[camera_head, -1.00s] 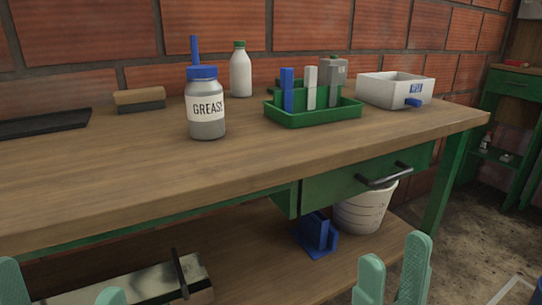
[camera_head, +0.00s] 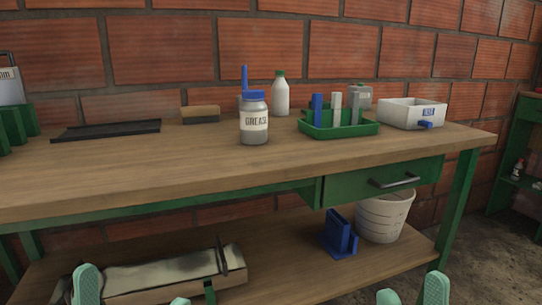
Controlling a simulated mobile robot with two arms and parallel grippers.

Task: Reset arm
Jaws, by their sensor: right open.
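My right gripper (camera_head: 411,296) shows at the bottom edge, right of the middle. Its two pale green fingertips stand apart with nothing between them. My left gripper (camera_head: 134,295) shows at the bottom left, with its fingertips wide apart and nothing seen between them. Only the tips of both grippers are in view; the arms are out of frame. Both appear in front of the workbench (camera_head: 200,178) and touch nothing that I can see.
On the bench are a grease jar (camera_head: 254,122), a white bottle (camera_head: 280,97), a green tray (camera_head: 345,130), a white box (camera_head: 405,116), a brush (camera_head: 201,113) and a dark mat (camera_head: 105,130). The lower shelf holds a blue bracket (camera_head: 338,238), a bucket (camera_head: 384,217) and a long box (camera_head: 160,275).

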